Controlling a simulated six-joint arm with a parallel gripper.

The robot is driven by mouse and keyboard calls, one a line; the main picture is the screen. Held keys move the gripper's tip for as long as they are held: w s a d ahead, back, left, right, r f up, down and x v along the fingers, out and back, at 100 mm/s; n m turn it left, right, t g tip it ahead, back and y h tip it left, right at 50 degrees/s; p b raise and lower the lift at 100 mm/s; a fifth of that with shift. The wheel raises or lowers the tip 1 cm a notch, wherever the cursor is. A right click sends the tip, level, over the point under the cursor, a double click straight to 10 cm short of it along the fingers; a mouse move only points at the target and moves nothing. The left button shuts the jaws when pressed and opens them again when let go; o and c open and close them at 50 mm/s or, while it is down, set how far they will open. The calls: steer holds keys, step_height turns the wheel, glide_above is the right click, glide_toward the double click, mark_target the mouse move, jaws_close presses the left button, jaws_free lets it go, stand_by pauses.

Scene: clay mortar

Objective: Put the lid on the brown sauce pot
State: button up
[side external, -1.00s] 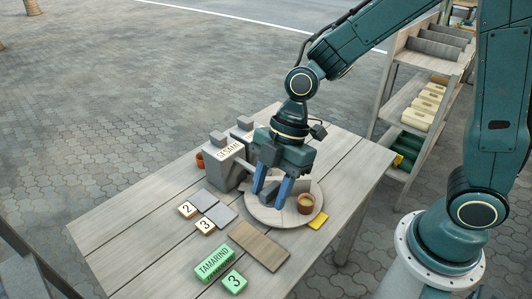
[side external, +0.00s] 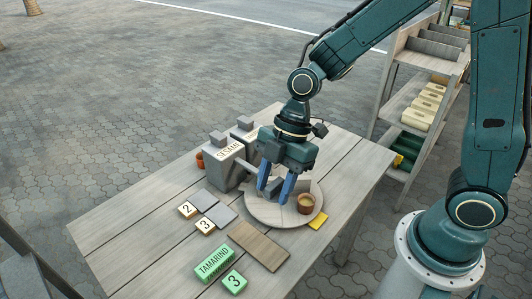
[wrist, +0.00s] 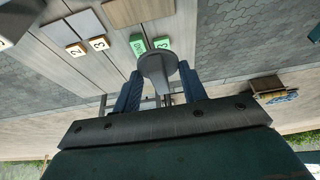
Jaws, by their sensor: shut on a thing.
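My gripper (side external: 275,189) is above the round wooden board (side external: 258,212), its two blue fingers pointing down. It is shut on a grey lid (wrist: 157,66), which shows in the wrist view as a rounded disc between the fingers. In the side view the lid is partly hidden by the fingers. The brown sauce pot (side external: 306,207) stands upright at the right of the board, with tan contents showing at its open top. My gripper is left of the pot and apart from it.
Grey boxes, one labelled SESAME (side external: 229,152), stand just left of my gripper. Number tiles (side external: 205,226), a brown plank (side external: 259,246), a green TAMARIND block (side external: 214,262) and a yellow piece (side external: 318,221) lie around the board. The table's far right is clear.

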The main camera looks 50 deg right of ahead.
steer(key=d+f, duration=0.8)
steer(key=d, duration=0.6)
steer(key=shift+w+f, duration=0.2)
steer(key=shift+d+f, duration=0.1)
steer(key=shift+f, duration=0.15)
steer(key=shift+f, duration=2.15)
steer(key=shift+f, duration=0.45)
steer(key=o, duration=1.5)
steer(key=shift+r, duration=0.25)
step_height(320, 180, up, 7)
steer(key=shift+f, duration=0.2)
stand_by(0.4)
